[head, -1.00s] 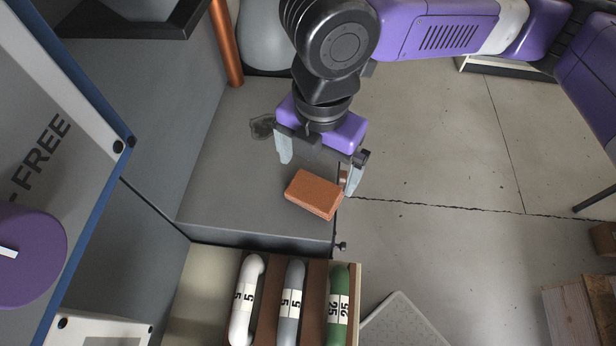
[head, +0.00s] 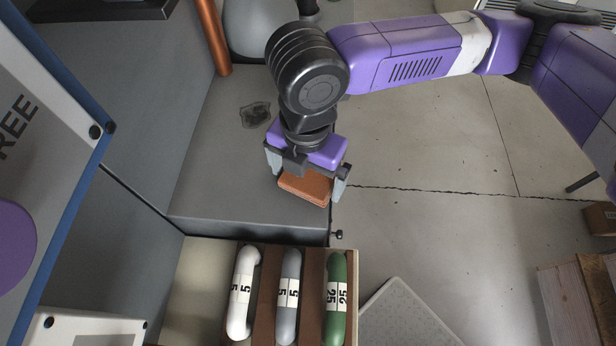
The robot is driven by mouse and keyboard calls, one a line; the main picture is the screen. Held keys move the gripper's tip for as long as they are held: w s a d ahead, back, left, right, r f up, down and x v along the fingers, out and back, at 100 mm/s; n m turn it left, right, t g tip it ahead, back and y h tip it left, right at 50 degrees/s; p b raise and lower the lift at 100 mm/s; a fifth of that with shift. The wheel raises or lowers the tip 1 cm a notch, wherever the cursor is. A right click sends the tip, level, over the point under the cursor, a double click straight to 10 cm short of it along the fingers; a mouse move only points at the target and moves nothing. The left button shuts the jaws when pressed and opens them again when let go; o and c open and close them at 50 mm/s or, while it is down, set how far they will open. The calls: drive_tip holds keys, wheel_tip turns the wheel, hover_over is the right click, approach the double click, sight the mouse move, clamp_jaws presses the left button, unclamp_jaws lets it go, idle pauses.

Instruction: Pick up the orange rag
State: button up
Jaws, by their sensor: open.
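The orange rag (head: 306,187) is a flat, folded, brick-like block. It lies on the grey shelf (head: 215,190) near its right edge in the head view. My gripper (head: 306,190) is directly over the rag, pointing down. Its two grey fingers are spread, one at the left end of the rag and one at the right end. The gripper body hides the far part of the rag. I cannot tell whether the fingers touch it.
A copper pipe (head: 213,38) stands at the back. A dark stain (head: 255,114) marks the shelf. Open floor (head: 430,230) lies to the right.

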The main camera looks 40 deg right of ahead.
drive_tip(key=c, duration=1.2)
drive_tip(key=shift+r, duration=0.15)
